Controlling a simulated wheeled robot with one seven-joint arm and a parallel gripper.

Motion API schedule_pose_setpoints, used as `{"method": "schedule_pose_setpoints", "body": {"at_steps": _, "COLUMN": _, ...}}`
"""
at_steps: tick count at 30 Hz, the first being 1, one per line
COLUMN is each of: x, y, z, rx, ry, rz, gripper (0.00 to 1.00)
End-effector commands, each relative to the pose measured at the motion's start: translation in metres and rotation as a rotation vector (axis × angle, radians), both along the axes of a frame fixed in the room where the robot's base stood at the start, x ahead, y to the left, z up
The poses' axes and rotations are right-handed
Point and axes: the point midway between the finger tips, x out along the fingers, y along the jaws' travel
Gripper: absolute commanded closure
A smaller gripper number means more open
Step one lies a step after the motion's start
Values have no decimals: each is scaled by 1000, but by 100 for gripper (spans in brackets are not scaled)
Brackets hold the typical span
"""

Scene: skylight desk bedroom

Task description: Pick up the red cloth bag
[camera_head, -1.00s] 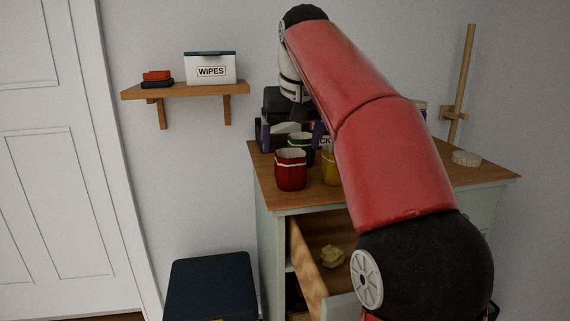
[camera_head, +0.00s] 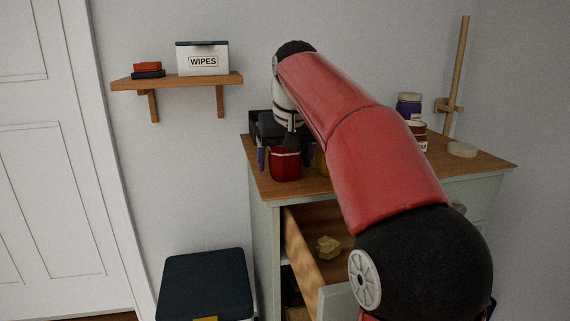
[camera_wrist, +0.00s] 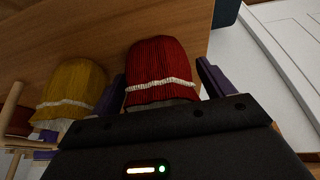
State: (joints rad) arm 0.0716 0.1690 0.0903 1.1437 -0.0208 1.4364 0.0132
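The red cloth bag (camera_head: 285,165), with a pale drawstring band near its top, stands on the wooden dresser top (camera_head: 461,160) near the left front. My gripper is just above and behind it in the head view. In the wrist view my gripper (camera_wrist: 161,75) is open, with a purple finger on each side of the red bag (camera_wrist: 158,66). The left finger looks close to the bag; a gap shows by the right one. I cannot tell whether either touches.
A yellow cloth bag (camera_wrist: 75,85) stands close beside the red one, outside the fingers. An open drawer (camera_head: 303,247) below holds a crumpled yellowish object (camera_head: 328,247). Jars (camera_head: 409,105) and a wooden stand (camera_head: 456,85) are at the back right. A wall shelf (camera_head: 178,82) is at left.

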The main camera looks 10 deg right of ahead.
Motion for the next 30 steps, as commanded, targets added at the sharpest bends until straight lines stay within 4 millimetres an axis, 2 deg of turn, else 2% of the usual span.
{"method": "schedule_pose_setpoints", "body": {"at_steps": 1, "x": 0, "y": 0, "z": 0, "rx": 0, "ry": 0, "rz": 0, "gripper": 26}}
{"method": "schedule_pose_setpoints", "body": {"at_steps": 10, "x": 0, "y": 0, "z": 0, "rx": 0, "ry": 0, "rz": 0, "gripper": 66}}
{"method": "schedule_pose_setpoints", "body": {"at_steps": 19, "x": 0, "y": 0, "z": 1, "rx": 0, "ry": 0, "rz": 0, "gripper": 66}}
{"method": "schedule_pose_setpoints", "body": {"at_steps": 23, "x": 0, "y": 0, "z": 8, "rx": 0, "ry": 0, "rz": 0, "gripper": 66}}
{"method": "schedule_pose_setpoints", "body": {"at_steps": 26, "x": 1, "y": 0, "z": 20, "rx": 0, "ry": -1, "rz": 0, "gripper": 66}}
{"method": "schedule_pose_setpoints", "body": {"at_steps": 30, "x": 1, "y": 0, "z": 53, "rx": 0, "ry": -4, "rz": 0, "gripper": 66}}
